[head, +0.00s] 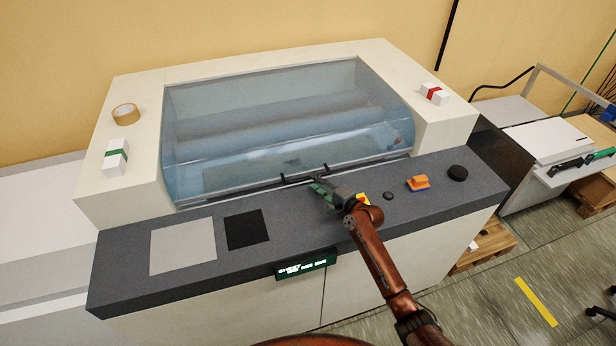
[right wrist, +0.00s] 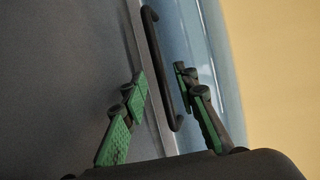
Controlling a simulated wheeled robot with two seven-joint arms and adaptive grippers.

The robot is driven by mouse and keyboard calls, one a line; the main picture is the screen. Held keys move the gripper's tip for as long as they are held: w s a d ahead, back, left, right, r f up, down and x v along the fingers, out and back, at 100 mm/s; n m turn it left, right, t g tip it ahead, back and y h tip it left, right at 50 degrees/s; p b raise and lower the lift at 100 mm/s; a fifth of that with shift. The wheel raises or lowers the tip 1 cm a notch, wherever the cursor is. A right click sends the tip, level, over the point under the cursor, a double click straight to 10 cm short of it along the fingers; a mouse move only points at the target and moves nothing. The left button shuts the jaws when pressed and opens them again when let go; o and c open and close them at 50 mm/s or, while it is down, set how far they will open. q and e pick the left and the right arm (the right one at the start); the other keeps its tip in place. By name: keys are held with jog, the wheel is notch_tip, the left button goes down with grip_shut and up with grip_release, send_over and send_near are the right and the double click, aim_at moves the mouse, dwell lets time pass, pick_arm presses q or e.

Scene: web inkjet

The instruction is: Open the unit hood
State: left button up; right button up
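The unit hood (head: 285,115) is a clear bluish curved cover on the cream machine, and it is down. Its black bar handle (head: 300,176) runs along the hood's front lower edge. My right gripper (head: 322,188) is at the right end of the handle, over the dark front ledge. In the right wrist view the gripper (right wrist: 162,80) is open, with green-padded fingers apart. The handle (right wrist: 153,50) lies between the fingertips there, with visible gaps to each side. My left gripper is not in view.
A tape roll (head: 126,114) and white boxes (head: 115,158) sit on the machine top.

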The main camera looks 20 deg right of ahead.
aim_at(308, 178)
jog(key=x, duration=0.4)
jog(key=shift+w+a+f, duration=0.1)
jog(key=shift+w+a, duration=0.1)
jog(key=shift+w, duration=0.15)
jog(key=shift+w+f, duration=0.1)
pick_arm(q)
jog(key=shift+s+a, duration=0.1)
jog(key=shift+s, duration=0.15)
pick_arm(e)
grip_shut()
